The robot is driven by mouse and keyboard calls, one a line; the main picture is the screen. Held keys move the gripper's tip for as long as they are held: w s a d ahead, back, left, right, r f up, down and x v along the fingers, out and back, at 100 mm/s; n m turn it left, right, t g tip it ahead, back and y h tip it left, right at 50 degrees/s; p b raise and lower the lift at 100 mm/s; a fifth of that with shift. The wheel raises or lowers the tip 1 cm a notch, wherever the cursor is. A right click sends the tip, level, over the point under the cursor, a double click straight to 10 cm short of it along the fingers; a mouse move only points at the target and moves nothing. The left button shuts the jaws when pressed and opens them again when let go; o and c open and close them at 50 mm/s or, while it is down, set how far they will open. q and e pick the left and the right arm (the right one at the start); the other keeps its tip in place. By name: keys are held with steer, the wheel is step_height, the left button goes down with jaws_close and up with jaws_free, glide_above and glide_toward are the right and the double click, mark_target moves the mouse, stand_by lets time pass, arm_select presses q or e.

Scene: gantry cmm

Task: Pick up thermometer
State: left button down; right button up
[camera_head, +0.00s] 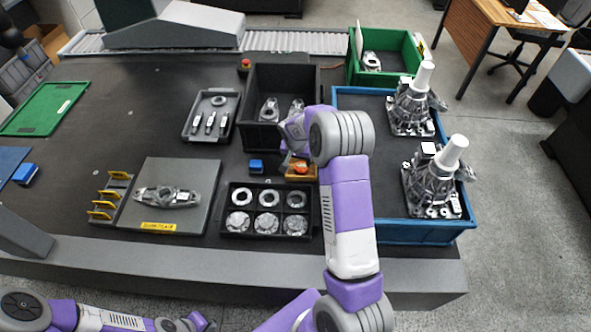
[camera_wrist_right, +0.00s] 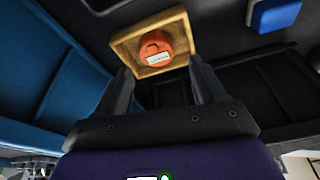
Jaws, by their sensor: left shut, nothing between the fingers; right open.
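The thermometer appears to be a round orange device with a white label, seen in the right wrist view (camera_wrist_right: 157,50) and in the head view (camera_head: 300,166). It sits in a small yellow-tan tray (camera_wrist_right: 175,19). My right gripper (camera_wrist_right: 160,80) is open and empty, with its fingers pointing at the tray and the orange device between their lines. In the head view the right gripper (camera_head: 287,158) is partly hidden by its own arm, just beside the tray. My left gripper (camera_head: 203,322) is low at the bottom edge, shut and empty, away from the table objects.
A blue block (camera_head: 256,166) lies just left of the tray. A black sectioned tray (camera_head: 253,211) with rings stands in front, a black bin (camera_head: 318,75) behind. A blue crate (camera_head: 420,230) with castings stands to the right. A grey plate (camera_head: 180,215) bears a metal part.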

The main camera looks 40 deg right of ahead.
mark_target(301, 167)
steer(key=shift+d+f, duration=0.25)
steer(key=shift+f, duration=0.1)
steer(key=x, duration=0.2)
steer(key=b+x, duration=0.1)
steer(key=x, duration=0.3)
steer(key=shift+w+d+f, duration=0.1)
steer(key=shift+d+f, duration=0.05)
steer(key=shift+d, duration=0.2)
steer(key=c, duration=0.8)
